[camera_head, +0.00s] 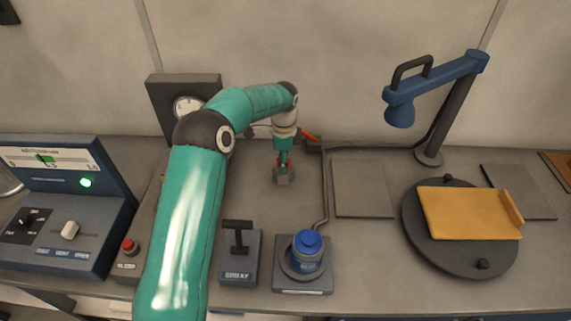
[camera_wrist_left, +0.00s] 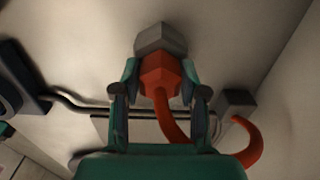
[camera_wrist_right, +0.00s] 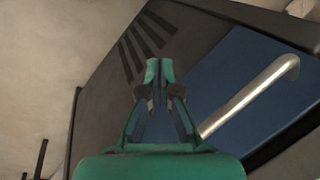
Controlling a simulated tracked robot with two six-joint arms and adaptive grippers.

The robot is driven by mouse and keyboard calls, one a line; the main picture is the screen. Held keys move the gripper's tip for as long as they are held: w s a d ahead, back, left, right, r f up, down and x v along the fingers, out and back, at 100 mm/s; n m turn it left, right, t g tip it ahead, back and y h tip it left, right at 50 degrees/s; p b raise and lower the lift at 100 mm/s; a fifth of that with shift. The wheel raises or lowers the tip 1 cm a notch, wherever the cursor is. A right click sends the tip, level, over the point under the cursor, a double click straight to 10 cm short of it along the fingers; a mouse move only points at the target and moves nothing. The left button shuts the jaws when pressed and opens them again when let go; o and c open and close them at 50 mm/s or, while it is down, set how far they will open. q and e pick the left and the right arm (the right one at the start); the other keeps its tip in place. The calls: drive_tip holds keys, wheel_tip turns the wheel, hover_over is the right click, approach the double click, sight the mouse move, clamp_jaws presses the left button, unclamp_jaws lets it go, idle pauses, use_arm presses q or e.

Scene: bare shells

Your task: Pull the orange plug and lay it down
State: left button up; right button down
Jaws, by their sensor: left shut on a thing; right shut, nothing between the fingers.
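The orange plug (camera_wrist_left: 160,75) is between the fingers of my left gripper (camera_wrist_left: 158,98), which is shut on it. An orange cord (camera_wrist_left: 248,148) bends from the plug to a dark grey box (camera_wrist_left: 236,102). A grey block (camera_wrist_left: 155,39) sits at the plug's far end; I cannot tell whether they are joined or only touching. In the head view my left gripper (camera_head: 284,162) points down over the bench, with the grey block (camera_head: 283,179) just under it. My right gripper (camera_wrist_right: 157,85) is shut and empty in the right wrist view, and out of the head view.
A lever box (camera_head: 240,262) and a blue round knob on a base (camera_head: 306,252) stand in front. A flat grey plate (camera_head: 362,188), a dark turntable (camera_head: 425,240) with a yellow tray (camera_head: 465,212), and a blue lamp (camera_head: 399,112) are at right. A console (camera_head: 60,210) stands left.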

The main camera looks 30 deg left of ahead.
use_arm(q)
clamp_jaws()
drive_tip(key=shift+r, duration=0.15)
drive_tip(key=shift+r+p, duration=0.9)
drive_tip(key=shift+r, duration=0.1)
drive_tip(key=shift+r+p, duration=0.3)
drive_tip(key=shift+r, duration=1.6)
